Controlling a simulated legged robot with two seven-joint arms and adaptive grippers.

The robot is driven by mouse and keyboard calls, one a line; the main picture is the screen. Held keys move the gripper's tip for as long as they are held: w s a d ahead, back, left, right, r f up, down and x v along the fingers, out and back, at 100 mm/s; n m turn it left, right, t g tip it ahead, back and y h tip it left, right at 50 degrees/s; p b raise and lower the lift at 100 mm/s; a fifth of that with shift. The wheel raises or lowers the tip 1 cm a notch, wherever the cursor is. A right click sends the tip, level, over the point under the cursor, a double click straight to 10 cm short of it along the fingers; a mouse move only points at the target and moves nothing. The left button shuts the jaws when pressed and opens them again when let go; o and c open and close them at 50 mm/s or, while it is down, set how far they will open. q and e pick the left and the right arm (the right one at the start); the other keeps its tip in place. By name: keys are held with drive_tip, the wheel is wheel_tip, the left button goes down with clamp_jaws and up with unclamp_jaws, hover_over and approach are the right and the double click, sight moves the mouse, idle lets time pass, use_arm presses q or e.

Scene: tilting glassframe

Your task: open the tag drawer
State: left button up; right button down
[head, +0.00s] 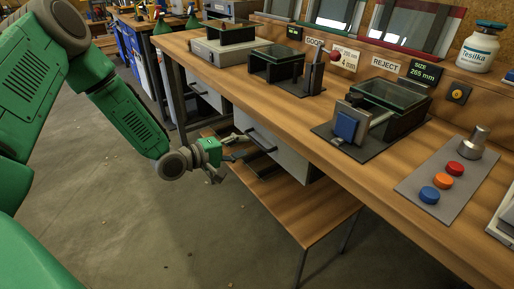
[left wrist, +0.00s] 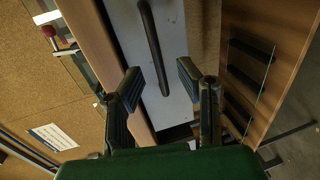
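A pale grey drawer front (head: 285,150) with a dark bar handle (head: 262,137) sits under the wooden bench. No tag label is readable on it. In the left wrist view the grey front (left wrist: 178,30) fills the upper middle, and its dark handle (left wrist: 152,45) runs down between the fingertips in the picture. My left gripper (head: 232,151) is at the left of this drawer. Its two dark fingers (left wrist: 160,72) are spread apart with nothing gripped. The distance from fingers to handle is hard to tell. My right gripper is in neither view.
Another drawer (head: 207,97) is farther left under the bench. A low wooden shelf (head: 306,212) lies below the grey drawer. The bench top (head: 245,92) above carries glass-topped fixtures and a button panel (head: 445,185). Concrete floor (head: 150,225) is clear to the left.

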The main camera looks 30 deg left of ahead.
sight(256, 141)
use_arm(q)
drive_tip(key=x, duration=0.3)
drive_tip(key=shift+w+a+f+b, duration=0.1)
drive_tip(key=shift+a+f+b, duration=0.1)
drive_tip(key=shift+b, duration=0.1)
drive_tip(key=shift+w+d+r, duration=0.1)
drive_tip(key=shift+w+d, duration=0.9)
drive_tip(key=shift+d, duration=0.35)
drive_tip(key=shift+a, duration=0.65)
clamp_jaws()
